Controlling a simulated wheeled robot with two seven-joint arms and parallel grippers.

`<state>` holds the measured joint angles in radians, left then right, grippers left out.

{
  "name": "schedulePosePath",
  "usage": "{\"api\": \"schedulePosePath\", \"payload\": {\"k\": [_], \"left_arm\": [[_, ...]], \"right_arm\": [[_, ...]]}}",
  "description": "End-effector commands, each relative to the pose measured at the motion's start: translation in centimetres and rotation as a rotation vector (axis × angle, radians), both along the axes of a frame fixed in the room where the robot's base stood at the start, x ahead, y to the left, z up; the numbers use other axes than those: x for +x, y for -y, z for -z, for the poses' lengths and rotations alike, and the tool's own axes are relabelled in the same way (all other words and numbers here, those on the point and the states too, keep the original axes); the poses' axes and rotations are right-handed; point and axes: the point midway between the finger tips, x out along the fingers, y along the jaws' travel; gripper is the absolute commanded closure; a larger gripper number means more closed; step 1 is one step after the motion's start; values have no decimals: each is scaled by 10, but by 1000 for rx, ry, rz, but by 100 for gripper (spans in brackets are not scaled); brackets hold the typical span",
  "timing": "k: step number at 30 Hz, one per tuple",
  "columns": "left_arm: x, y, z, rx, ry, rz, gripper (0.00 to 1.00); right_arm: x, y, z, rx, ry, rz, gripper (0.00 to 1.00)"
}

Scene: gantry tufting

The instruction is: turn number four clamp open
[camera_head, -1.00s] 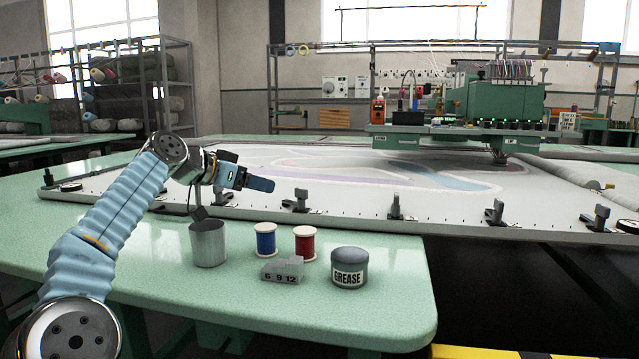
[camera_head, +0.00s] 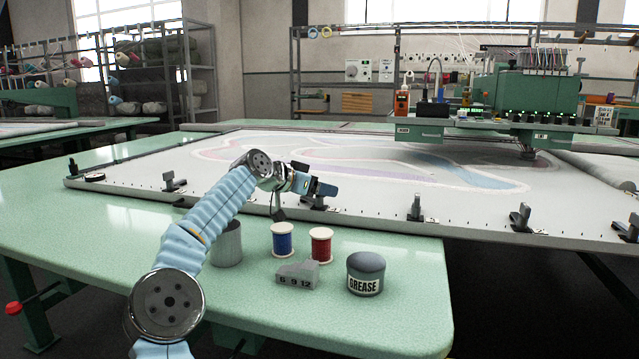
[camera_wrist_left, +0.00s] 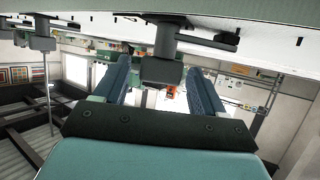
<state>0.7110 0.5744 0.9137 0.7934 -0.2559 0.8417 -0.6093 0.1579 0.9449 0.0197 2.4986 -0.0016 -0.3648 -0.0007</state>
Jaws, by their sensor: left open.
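A row of dark clamps stands along the front edge of the pale tufting frame (camera_head: 370,216): one at the left (camera_head: 172,183), one by my gripper (camera_head: 316,201), others at the middle (camera_head: 416,209), right (camera_head: 521,217) and far right (camera_head: 632,229). Their numbers are too small to read. My left gripper (camera_head: 326,189) is open, at the second clamp from the left, partly covering it. In the left wrist view, upside down, a clamp (camera_wrist_left: 162,70) shows between the two blue fingers (camera_wrist_left: 160,85); contact cannot be told. My right gripper is not in view.
The green tufting head (camera_head: 530,95) stands at the back right.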

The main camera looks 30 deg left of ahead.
Motion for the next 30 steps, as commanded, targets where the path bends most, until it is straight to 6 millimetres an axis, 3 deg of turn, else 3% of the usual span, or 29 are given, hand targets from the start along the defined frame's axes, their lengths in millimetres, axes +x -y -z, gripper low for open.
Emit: {"api": "schedulePosePath", "payload": {"k": [11, 21, 30], "left_arm": [[5, 1, 3, 1, -1, -1, 31], [5, 1, 3, 0, -1, 0, 81], [5, 2, 4, 4, 0, -53, 81]], "right_arm": [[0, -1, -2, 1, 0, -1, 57], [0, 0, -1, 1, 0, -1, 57], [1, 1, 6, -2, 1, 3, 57]]}}
